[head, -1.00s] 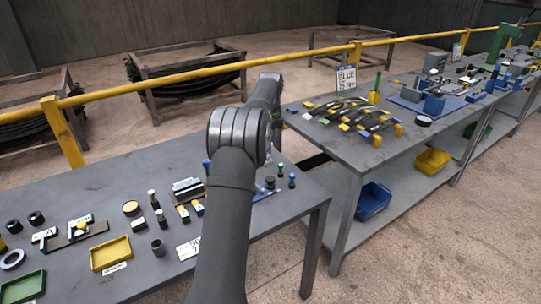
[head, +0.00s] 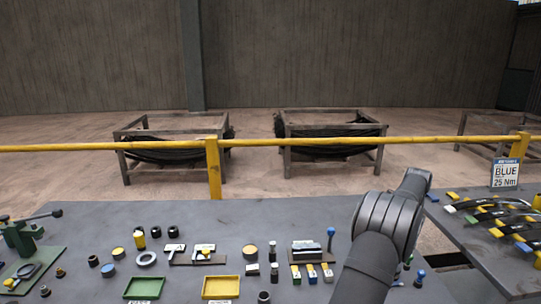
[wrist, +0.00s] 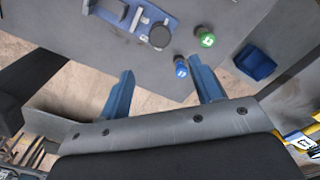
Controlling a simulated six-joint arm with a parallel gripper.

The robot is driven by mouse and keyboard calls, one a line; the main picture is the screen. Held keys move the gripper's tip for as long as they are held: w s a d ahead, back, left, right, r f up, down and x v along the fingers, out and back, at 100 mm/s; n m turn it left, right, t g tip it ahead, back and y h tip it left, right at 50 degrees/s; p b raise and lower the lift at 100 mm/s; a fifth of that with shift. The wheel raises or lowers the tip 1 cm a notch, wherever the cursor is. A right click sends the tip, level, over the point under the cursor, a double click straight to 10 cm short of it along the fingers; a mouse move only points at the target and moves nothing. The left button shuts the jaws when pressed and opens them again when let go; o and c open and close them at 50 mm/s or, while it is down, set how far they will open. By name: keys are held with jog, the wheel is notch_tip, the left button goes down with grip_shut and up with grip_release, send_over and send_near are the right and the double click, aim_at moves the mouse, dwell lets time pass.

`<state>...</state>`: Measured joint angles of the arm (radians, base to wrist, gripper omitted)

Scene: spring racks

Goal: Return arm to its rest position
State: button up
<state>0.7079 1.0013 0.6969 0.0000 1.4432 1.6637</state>
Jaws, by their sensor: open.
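My arm (head: 385,232) rises from the lower edge of the head view, right of the middle, with its elbow bent over the right part of the near bench. My gripper is hidden behind the arm in that view. In the wrist view my gripper (wrist: 163,88) shows two blue fingers set wide apart, with nothing between them. Beyond the fingers are a grey bench top and the pale floor. A green-topped knob (wrist: 207,40) and a blue-topped knob (wrist: 181,68) stand on the bench just past the fingertips.
The near bench (head: 90,222) carries a yellow tray (head: 221,287), a green tray (head: 144,287) and several small parts. The right bench holds several dark curved tools (head: 510,217) and a "BLUE 25 Nm" sign (head: 505,173). A yellow rail (head: 260,143) runs behind. A blue bin (wrist: 256,63) lies beyond my gripper.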

notch_tip(320, 180, down, 12)
jog(key=shift+r, duration=0.1)
dwell(0.5)
